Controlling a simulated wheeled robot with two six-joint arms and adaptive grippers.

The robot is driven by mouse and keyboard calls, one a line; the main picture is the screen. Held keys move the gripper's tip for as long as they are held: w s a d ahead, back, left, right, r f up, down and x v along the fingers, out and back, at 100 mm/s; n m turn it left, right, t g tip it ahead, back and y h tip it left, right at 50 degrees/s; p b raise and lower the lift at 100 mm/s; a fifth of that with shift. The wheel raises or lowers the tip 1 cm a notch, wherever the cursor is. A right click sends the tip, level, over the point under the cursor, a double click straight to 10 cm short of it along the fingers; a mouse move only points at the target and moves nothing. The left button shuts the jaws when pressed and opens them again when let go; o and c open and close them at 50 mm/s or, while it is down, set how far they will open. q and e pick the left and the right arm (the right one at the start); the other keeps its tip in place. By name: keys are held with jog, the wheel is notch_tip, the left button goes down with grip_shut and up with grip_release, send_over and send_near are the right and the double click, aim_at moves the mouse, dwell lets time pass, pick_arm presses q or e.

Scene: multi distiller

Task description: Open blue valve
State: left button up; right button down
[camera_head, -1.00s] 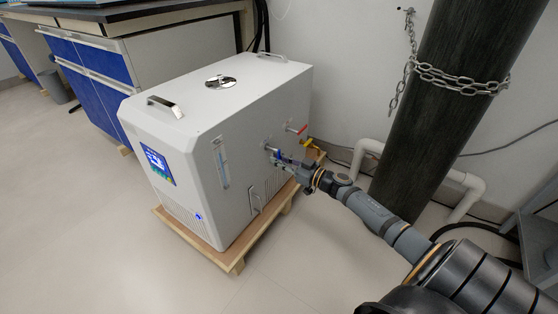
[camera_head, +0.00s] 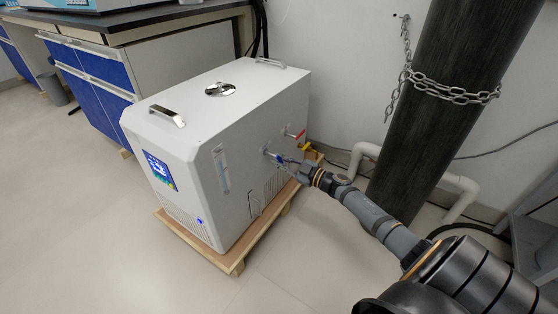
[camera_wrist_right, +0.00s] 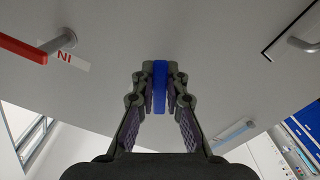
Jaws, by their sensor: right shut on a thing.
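The blue valve handle (camera_wrist_right: 160,86) stands between the fingertips of my right gripper (camera_wrist_right: 160,92) in the right wrist view, and the fingers are closed on both sides of it. In the head view the blue valve (camera_head: 278,157) is on the right side of the white machine (camera_head: 240,125), and my right gripper (camera_head: 291,162) reaches it from the right. The fingers hide part of the valve and its stem. My left gripper is in neither view.
The machine stands on a wooden pallet (camera_head: 236,262). A dark chained cylinder (camera_head: 440,110) and white pipes (camera_head: 461,190) are at the right. Floor in front is clear.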

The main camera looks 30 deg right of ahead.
jog(key=n, duration=0.3)
jog(key=shift+w+d+r+p, duration=0.1)
jog(key=shift+d+r+p, duration=0.2)
jog(key=shift+p, duration=0.1)
jog(key=n, duration=0.3)
jog(key=shift+w+d+r+n+p, duration=0.1)
jog(key=shift+d+r+n+p, duration=0.2)
jog(key=shift+r+p, duration=0.1)
jog(key=shift+d+r+n+p, duration=0.1)
jog(key=shift+r+n, duration=0.15)
jog(key=shift+n, duration=0.7)
jog(key=shift+r+n+p, duration=0.1)
jog(key=shift+r+n, duration=0.15)
jog(key=shift+n, duration=0.65)
jog(key=shift+d+r+n+p, duration=0.1)
jog(key=shift+r+n, duration=0.15)
jog(key=shift+n, duration=0.7)
jog(key=c, duration=1.4)
grip_release()
jog(key=shift+w, duration=0.1)
jog(key=shift+o, duration=0.2)
jog(key=v, duration=1.2)
